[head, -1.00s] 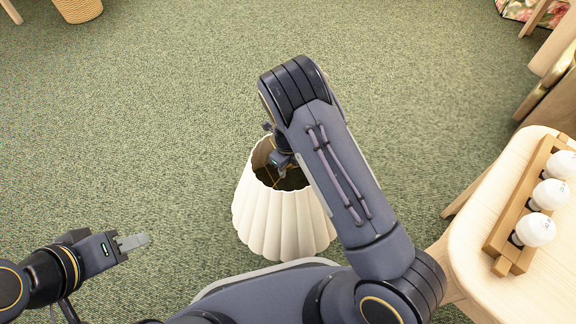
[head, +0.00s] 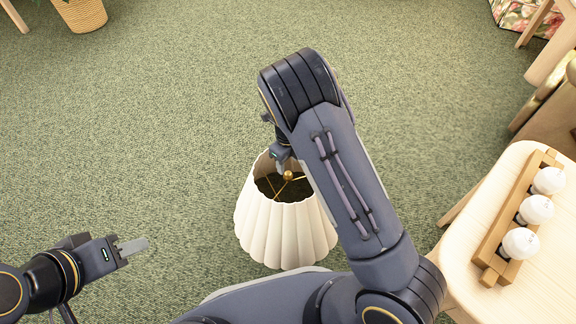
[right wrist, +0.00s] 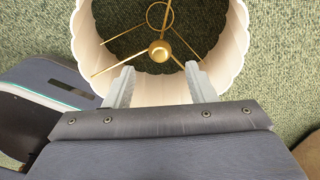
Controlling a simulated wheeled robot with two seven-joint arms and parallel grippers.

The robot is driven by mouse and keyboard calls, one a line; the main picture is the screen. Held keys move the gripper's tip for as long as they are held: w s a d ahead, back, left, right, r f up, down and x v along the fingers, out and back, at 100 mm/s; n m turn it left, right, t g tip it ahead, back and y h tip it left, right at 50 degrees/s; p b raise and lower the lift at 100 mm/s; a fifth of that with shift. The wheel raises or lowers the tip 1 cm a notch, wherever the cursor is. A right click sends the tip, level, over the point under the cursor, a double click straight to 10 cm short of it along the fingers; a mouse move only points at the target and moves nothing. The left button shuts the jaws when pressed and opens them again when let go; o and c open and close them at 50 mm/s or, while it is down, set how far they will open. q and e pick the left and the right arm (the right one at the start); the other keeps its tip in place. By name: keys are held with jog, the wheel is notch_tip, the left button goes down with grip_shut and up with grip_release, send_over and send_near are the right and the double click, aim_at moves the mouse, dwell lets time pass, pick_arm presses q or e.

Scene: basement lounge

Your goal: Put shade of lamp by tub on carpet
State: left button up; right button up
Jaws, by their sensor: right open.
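The cream pleated lampshade (head: 285,238) stands upright on the green carpet (head: 180,120), wide end down, in front of my base. The right wrist view looks down into its open top, with the shade's wall (right wrist: 235,45) around brass spokes that meet at a brass knob (right wrist: 159,50). My right gripper (head: 283,166) is at the shade's top rim; in the wrist view its two fingers (right wrist: 158,78) are apart, with nothing between them. My left gripper (head: 134,246) is empty, left of the shade; its fingers overlap in view, so their gap is unclear.
A pale wooden table (head: 465,250) at the right bears a wooden holder (head: 510,225) with three white bulbs. A woven basket (head: 82,14) stands at the far left. Wooden furniture is at the upper right. The carpet beyond the shade is clear.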

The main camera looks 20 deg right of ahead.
jog(key=shift+r, duration=1.1)
jog(key=s+d+r+n+t+y, duration=0.1)
jog(key=s+d+r+n+y, duration=0.15)
jog(key=s+r+n, duration=0.55)
jog(key=s+d+r+n+t+y, duration=0.1)
jog(key=s+d+r+n+y, duration=0.25)
jog(key=r, duration=0.75)
jog(key=s+r+n+t+h, duration=0.1)
jog(key=s+r+n, duration=0.1)
jog(key=s+n, duration=0.6)
jog(key=s+r+n+t+h, duration=0.1)
jog(key=s+r+n+t, duration=0.1)
jog(key=s+n, duration=0.6)
jog(key=shift+s+r+t, duration=0.3)
jog(key=shift+s+r, duration=0.05)
jog(key=shift+r, duration=0.3)
jog(key=shift+a, duration=0.1)
